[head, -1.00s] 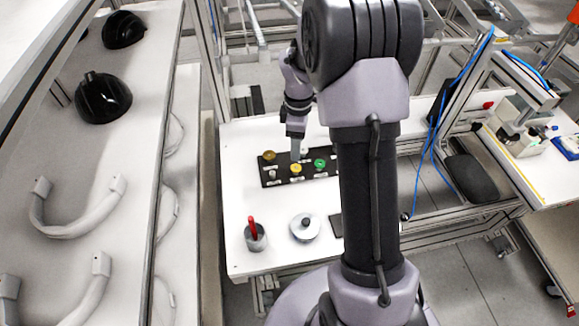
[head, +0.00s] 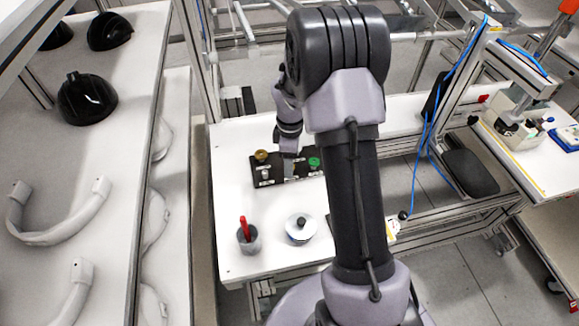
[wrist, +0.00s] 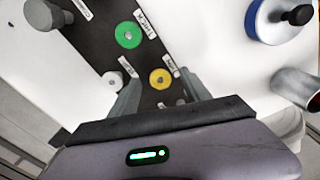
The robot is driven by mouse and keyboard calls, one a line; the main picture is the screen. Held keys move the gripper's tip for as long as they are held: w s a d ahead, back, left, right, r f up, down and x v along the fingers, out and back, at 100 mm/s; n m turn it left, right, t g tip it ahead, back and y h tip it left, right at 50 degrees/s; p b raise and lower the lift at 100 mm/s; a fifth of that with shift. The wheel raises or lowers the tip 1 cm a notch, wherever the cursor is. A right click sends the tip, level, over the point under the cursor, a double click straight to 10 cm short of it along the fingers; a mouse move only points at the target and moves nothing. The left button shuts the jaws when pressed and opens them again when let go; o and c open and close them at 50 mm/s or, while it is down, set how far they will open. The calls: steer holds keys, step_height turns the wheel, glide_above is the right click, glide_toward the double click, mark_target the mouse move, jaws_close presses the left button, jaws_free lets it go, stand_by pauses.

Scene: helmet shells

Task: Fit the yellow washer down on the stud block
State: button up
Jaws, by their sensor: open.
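The yellow washer (wrist: 160,78) lies flat on a long black board (wrist: 90,30) with small white labels. In the wrist view it sits between the fingertips of my open gripper (wrist: 156,90), with visible space on both sides. I cannot tell how high the fingertips are above it. In the head view my gripper (head: 288,168) is over the middle of the board and hides the yellow washer. A green washer (wrist: 128,35) is on the board; it also shows in the head view (head: 314,162). I cannot pick out the stud block with certainty.
A brown-gold round piece (head: 261,155) is at the board's left end. A pale washer (wrist: 112,80) lies near my left finger. A grey cup with a red stick (head: 248,240) and a white round lidded piece (head: 300,228) stand nearer on the white table (head: 228,190).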

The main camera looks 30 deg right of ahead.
steer(key=shift+f, duration=0.2)
jaws_close()
stand_by(0.3)
